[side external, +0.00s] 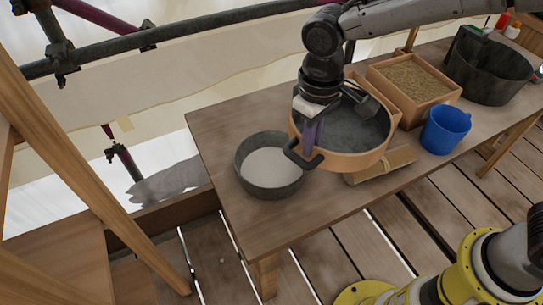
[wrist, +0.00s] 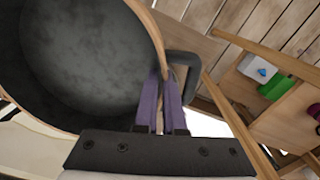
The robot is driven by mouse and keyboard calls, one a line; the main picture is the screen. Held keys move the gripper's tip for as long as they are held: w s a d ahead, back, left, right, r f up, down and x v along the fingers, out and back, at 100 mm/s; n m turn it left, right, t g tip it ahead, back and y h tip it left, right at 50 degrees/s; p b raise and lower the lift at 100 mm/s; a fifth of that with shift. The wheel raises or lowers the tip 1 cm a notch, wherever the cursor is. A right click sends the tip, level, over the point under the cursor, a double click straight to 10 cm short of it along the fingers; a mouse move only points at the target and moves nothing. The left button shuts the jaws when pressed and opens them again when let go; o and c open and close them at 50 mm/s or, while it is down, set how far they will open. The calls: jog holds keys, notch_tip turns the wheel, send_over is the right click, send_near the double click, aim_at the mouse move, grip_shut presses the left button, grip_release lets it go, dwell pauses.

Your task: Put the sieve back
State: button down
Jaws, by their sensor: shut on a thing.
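The sieve is a round, light-wood hoop with a dark grey inside and a dark handle loop. In the side external view the sieve (side external: 372,158) is in the air above the table. My gripper (side external: 312,138) has purple fingers and is shut on the sieve's rim, beside the handle loop. In the wrist view the purple fingers (wrist: 160,100) pinch the rim, and the sieve (wrist: 85,50) fills the upper left. The sieve's far side is partly hidden by my wrist.
A dark round pan (side external: 270,190) with pale contents stands left of the sieve. A wooden box of grain or sand (side external: 398,93), a blue mug (side external: 445,130) and a dark tub (side external: 490,72) stand to the right. A tied flat bundle (side external: 388,167) lies partly beneath the sieve. The table's (side external: 220,135) left end is clear.

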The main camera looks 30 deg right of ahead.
jog(key=w+a+f, duration=0.9)
jog(key=a+f, duration=0.1)
jog(key=f, duration=0.2)
jog(key=shift+w+a+n, duration=0.3)
jog(key=shift+w+n, duration=0.1)
jog(key=shift+f, duration=0.7)
jog(key=c, duration=1)
grip_release()
notch_tip(320, 180, up, 13)
